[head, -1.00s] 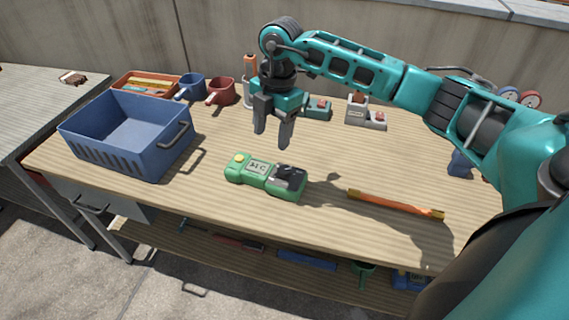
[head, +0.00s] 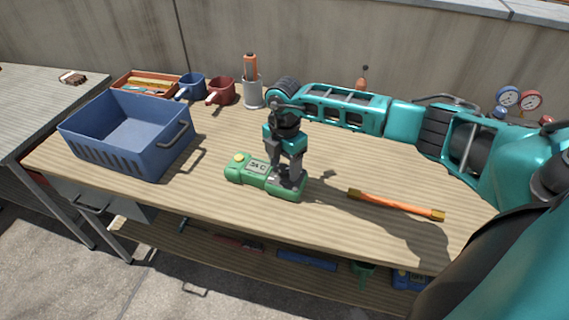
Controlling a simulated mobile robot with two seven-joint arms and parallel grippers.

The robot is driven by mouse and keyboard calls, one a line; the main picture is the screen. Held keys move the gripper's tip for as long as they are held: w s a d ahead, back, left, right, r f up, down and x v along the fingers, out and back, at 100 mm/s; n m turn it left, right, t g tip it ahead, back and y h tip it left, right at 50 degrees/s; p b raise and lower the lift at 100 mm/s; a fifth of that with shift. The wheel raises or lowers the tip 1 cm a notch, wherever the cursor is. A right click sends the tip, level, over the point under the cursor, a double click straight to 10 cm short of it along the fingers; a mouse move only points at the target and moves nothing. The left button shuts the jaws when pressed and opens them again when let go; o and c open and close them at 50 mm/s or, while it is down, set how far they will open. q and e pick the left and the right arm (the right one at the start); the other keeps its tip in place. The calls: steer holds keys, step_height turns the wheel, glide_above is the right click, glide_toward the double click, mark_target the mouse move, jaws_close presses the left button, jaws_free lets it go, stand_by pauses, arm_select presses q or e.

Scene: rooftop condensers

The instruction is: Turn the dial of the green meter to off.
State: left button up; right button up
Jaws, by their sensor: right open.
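The green meter (head: 238,176) lies on the wooden workbench near its front middle. It has a yellow button at its left end and a small display. My right gripper (head: 287,182) points down over the meter's right end, where the dark dial area is. The fingers hide most of that area, so I cannot tell which way the dial points or whether the fingers touch it. The right gripper is open. My left gripper is not in view.
A blue crate (head: 122,157) stands on the bench's left. An orange bar with brass-coloured ends (head: 395,204) lies right of the meter. The bench front around the meter is clear.

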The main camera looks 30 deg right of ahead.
steer(key=shift+f, duration=0.15)
steer(key=shift+c, duration=0.3)
steer(key=c, duration=1)
